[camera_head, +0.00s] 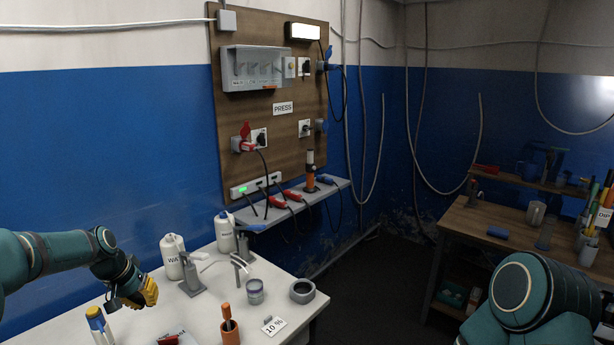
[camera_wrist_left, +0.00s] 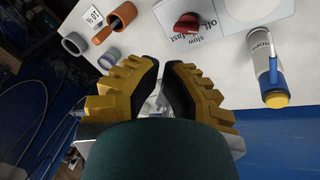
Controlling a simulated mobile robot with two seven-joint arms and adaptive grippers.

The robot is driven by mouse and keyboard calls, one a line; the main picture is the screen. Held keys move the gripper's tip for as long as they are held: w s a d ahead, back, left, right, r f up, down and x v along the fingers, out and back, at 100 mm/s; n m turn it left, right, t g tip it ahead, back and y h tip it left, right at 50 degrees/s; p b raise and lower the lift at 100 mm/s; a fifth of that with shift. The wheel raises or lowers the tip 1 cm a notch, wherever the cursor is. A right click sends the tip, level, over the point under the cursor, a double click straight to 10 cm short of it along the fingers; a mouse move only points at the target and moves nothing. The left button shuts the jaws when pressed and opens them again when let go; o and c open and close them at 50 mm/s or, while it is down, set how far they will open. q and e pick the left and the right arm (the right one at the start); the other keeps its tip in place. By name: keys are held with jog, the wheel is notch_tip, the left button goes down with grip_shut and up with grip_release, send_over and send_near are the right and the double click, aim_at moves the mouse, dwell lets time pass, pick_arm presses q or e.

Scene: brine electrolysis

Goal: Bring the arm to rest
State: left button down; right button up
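My left gripper (camera_head: 142,296) hangs over the left part of the white table (camera_head: 215,308), with yellow fingers. In the left wrist view its two fingers (camera_wrist_left: 160,72) stand a little apart, with dark pads and nothing held between them. The left arm comes in from the left edge, bent down at the wrist. A teal part of my right arm (camera_head: 535,295) shows at the lower right of the head view. The right gripper is out of view.
Two white bottles (camera_head: 172,257), a grey stand (camera_head: 190,275), a can (camera_head: 255,291), an orange holder (camera_head: 229,325) and a grey ring (camera_head: 302,291) stand on the table. A yellow-capped bottle (camera_wrist_left: 268,75) and red knob (camera_wrist_left: 187,24) are near the gripper.

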pick_arm(q)
jog(key=shift+g+h, duration=0.3)
jog(key=shift+h, duration=0.1)
jog(key=s+d+f+b, duration=0.1)
jog(key=d+f, duration=0.4)
jog(key=f, duration=0.1)
jog(key=s+d+f+b, duration=0.2)
jog(key=d+f, duration=0.3)
jog(key=f, duration=0.2)
jog(key=s+d+f+b, duration=0.1)
jog(key=s+d+f, duration=0.1)
jog(key=d+f, duration=0.3)
notch_tip(320, 180, down, 2)
jog(key=shift+f, duration=0.1)
jog(key=s+d+f+b, duration=0.2)
jog(key=s+d+f, duration=0.4)
jog(key=s, duration=0.4)
jog(key=s+d+f+b, duration=0.3)
jog(key=s+d+f, duration=0.4)
jog(key=s, duration=0.3)
jog(key=shift+s+d+f+h, duration=0.2)
jog(key=shift+d+h, duration=0.1)
pick_arm(e)
notch_tip(320, 180, down, 10)
